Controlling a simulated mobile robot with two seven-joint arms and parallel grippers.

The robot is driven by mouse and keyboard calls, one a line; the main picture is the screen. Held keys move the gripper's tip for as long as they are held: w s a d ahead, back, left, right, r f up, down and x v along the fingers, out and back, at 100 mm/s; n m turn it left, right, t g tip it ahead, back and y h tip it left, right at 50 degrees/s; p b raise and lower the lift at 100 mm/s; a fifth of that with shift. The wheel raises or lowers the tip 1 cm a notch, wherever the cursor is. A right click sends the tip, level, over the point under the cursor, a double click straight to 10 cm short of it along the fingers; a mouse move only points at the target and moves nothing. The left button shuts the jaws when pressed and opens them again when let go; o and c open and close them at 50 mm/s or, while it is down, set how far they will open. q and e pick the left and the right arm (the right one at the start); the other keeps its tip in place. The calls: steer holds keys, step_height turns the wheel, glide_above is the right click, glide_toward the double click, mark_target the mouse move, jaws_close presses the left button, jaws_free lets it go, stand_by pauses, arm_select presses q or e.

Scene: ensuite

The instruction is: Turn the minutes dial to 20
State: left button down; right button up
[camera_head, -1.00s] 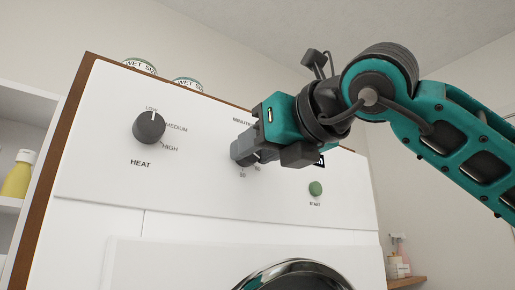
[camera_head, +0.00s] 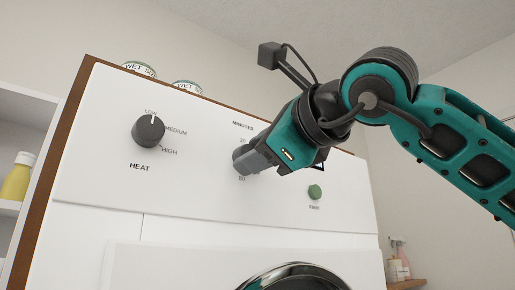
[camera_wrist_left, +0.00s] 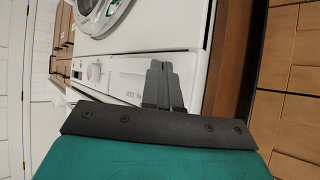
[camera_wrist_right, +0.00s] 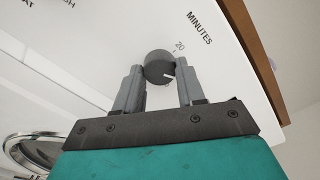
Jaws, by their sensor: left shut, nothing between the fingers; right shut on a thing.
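The minutes dial (camera_wrist_right: 158,63) is a dark grey round knob on the white panel. In the right wrist view it sits between the two fingertips of my right gripper (camera_wrist_right: 158,78), which is shut on it. A short white mark shows on the dial's face, at its lower right, and the printed "20" (camera_wrist_right: 180,46) is above and to the right of it. In the head view my right gripper (camera_head: 246,160) covers most of the dial. My left gripper (camera_wrist_left: 161,70) is shut and empty, with its fingers together, in the left wrist view.
The heat dial (camera_head: 149,130) is left of the minutes dial, and the green start button (camera_head: 315,191) is to its lower right. Two tins (camera_head: 139,68) stand on top of the machine. A round door (camera_head: 295,276) is below the panel.

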steer(key=n+p, duration=0.3)
steer(key=n, duration=0.9)
steer(key=shift+r+n, duration=0.1)
steer(key=shift+n, duration=0.2)
stand_by(0.4)
steer(key=o, duration=1)
steer(key=shift+o, duration=0.2)
steer(key=b+v, duration=0.2)
steer(key=v, duration=1.1)
steer(key=shift+w, duration=0.1)
